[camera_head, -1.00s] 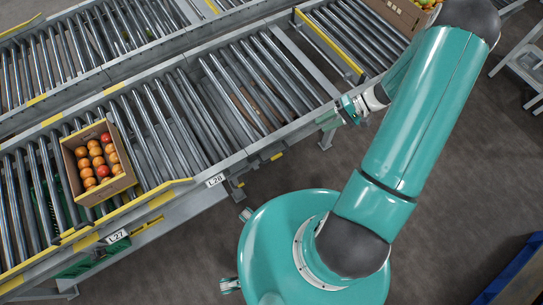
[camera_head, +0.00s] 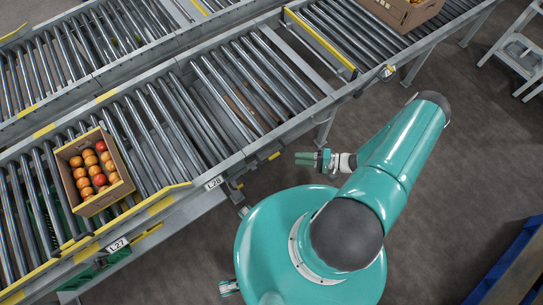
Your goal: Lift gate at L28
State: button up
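The L28 label (camera_head: 214,183) is on the near side rail of the roller conveyor. The roller section right of it (camera_head: 235,95) looks like the gate; it carries no box, and dark floor shows between its rollers. I cannot tell for certain whether it is raised or lowered. A yellow-edged crossbar (camera_head: 320,40) stands at its right end, beside a bare grey beam. My gripper (camera_head: 303,158) is off the conveyor, over the floor below the near rail, its fingers pointing left. It touches nothing visible; its finger gap is too small to judge.
A cardboard box of tomatoes (camera_head: 117,172) sits on the rollers near the L27 label (camera_head: 117,244). Another produce box (camera_head: 410,12) is at the upper right. A grey step stand (camera_head: 515,50) and blue-edged pallet (camera_head: 515,265) are at right. Floor between is clear.

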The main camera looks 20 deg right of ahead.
aim_at(273, 156)
jog(key=x, duration=1.1)
jog(key=shift+w+a, duration=0.1)
jog(key=shift+a, duration=0.3)
jog(key=shift+c, duration=0.2)
grip_shut()
